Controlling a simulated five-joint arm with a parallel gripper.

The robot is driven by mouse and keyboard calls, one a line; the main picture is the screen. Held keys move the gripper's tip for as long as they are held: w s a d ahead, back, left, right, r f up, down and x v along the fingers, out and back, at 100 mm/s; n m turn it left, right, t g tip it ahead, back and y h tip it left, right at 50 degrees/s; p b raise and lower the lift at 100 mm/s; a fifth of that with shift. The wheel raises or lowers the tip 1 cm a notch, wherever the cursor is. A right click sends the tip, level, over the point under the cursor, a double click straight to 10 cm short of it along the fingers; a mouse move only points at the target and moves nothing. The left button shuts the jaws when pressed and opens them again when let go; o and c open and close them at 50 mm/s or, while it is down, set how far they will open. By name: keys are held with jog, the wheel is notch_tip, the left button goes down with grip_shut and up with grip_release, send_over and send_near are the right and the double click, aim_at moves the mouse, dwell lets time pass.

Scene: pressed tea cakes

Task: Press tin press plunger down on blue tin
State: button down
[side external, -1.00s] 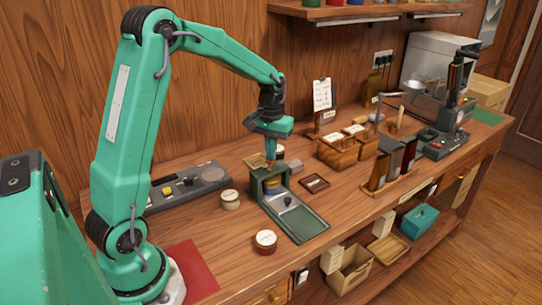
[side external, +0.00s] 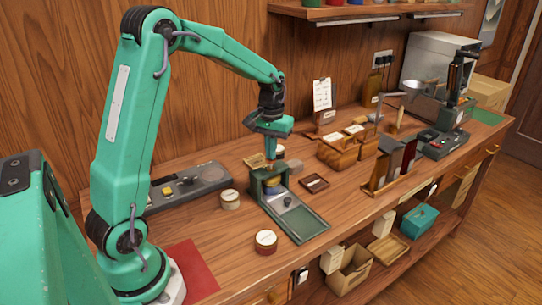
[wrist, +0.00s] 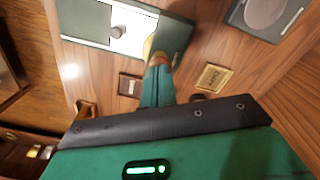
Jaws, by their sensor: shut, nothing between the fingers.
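The green tin press (side external: 268,182) stands on the bench, with its flat tray stretching toward the front right. A tin with a blue side and a pale yellow top (side external: 271,187) sits inside the press frame, partly hidden by it. My gripper (side external: 270,158) is shut and empty, pointing straight down at the top of the press. The plunger is mostly hidden under the fingertips, and I cannot tell how far down it is. In the wrist view my shut gripper (wrist: 158,62) reaches to the press (wrist: 178,35), covering part of it.
Two round tins with pale lids, one (side external: 230,199) left of the press and one red-sided (side external: 265,241) in front, stand close by. A grey scale (side external: 190,187) lies behind left. A small dark tray (side external: 314,183) and wooden boxes (side external: 338,152) are to the right.

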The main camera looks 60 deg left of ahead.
jog(key=shift+r, duration=1.95)
jog(key=shift+s+d+r, duration=0.25)
jog(key=shift+d+r, duration=0.05)
jog(key=shift+r, duration=0.1)
jog(key=s+d+r+m+t, duration=0.2)
jog(key=s+d, duration=0.4)
jog(key=s, duration=0.3)
jog(key=s+d+r+m+t, duration=0.3)
jog(key=s+d, duration=0.4)
jog(key=s, duration=0.3)
jog(key=shift+s+d+r+m+t, duration=0.25)
jog(key=shift+r+m, duration=0.25)
jog(key=shift+r, duration=0.4)
